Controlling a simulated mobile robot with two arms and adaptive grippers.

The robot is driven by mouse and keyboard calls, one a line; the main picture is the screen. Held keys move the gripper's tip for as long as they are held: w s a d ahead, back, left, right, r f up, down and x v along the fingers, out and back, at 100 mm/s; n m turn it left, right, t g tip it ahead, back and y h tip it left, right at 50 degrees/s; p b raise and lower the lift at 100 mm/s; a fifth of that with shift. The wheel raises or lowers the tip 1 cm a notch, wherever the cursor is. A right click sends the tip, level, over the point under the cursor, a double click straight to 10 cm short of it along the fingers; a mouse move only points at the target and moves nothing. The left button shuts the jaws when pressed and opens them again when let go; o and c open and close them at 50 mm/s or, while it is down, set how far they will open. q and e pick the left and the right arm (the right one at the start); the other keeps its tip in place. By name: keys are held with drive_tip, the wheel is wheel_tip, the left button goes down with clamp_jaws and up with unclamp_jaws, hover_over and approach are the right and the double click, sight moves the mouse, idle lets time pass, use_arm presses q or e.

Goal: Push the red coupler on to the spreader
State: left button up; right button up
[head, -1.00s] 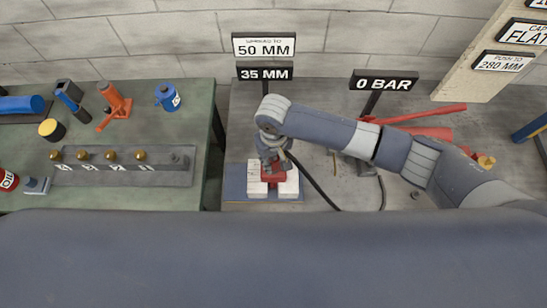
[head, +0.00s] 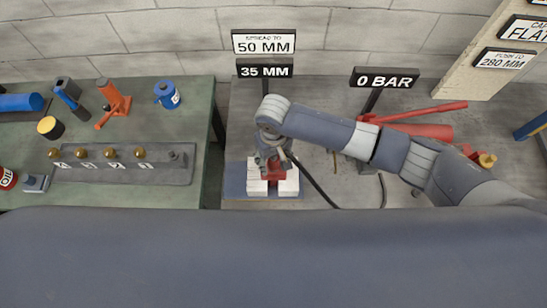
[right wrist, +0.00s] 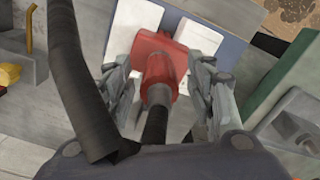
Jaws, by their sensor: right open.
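The red spreader (head: 280,176) stands between white blocks (head: 289,187) on a blue plate (head: 234,186). In the right wrist view, a red body (right wrist: 156,58) with a grey collar (right wrist: 160,94) and a black hose end (right wrist: 155,127) lies between my fingers. I cannot tell where the red coupler ends and the spreader begins. My right gripper (head: 270,160) is open, a finger on each side of the red parts, with gaps showing in the right wrist view (right wrist: 165,88). My left gripper is not in view.
A black hose (head: 315,182) runs right from the spreader. Signs read 35 MM (head: 265,68) and 0 BAR (head: 384,81). A green bench (head: 120,145) with tools stands left.

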wheel_tip(320, 180, up, 12)
idle(0.4)
drive_tip(key=shift+f, duration=0.1)
idle(0.5)
